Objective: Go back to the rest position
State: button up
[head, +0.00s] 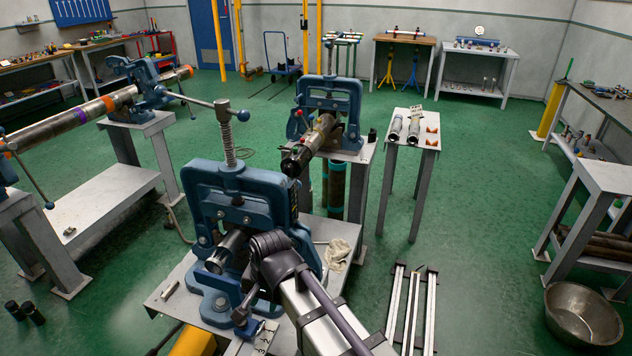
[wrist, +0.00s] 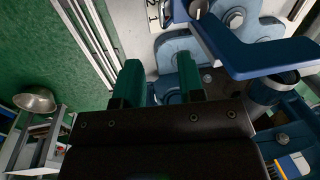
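My arm (head: 320,310) reaches up from the bottom of the head view to the near blue pipe vise (head: 243,205). The arm's dark wrist hides my gripper in that view. In the wrist view my gripper (wrist: 158,78) shows two green fingers standing apart, with nothing seen held between them. Blue metal parts of a vise (wrist: 245,50) lie beyond and to the right of the fingers, very close. Whether they touch cannot be told. A short pipe (head: 228,250) sits in the near vise, left of my wrist.
A second vise (head: 328,103) with a dark pipe (head: 312,145) stands behind. A long banded pipe (head: 80,115) runs through vises at left. A small table (head: 420,141) holds pipe pieces. A rag (head: 337,253) lies near my arm. A metal bowl (head: 582,313) stands at right.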

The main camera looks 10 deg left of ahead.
jog(key=d+n+h, duration=0.1)
jog(key=d, duration=3.4)
jog(key=shift+f+h, duration=0.15)
jog(key=shift+h, duration=0.25)
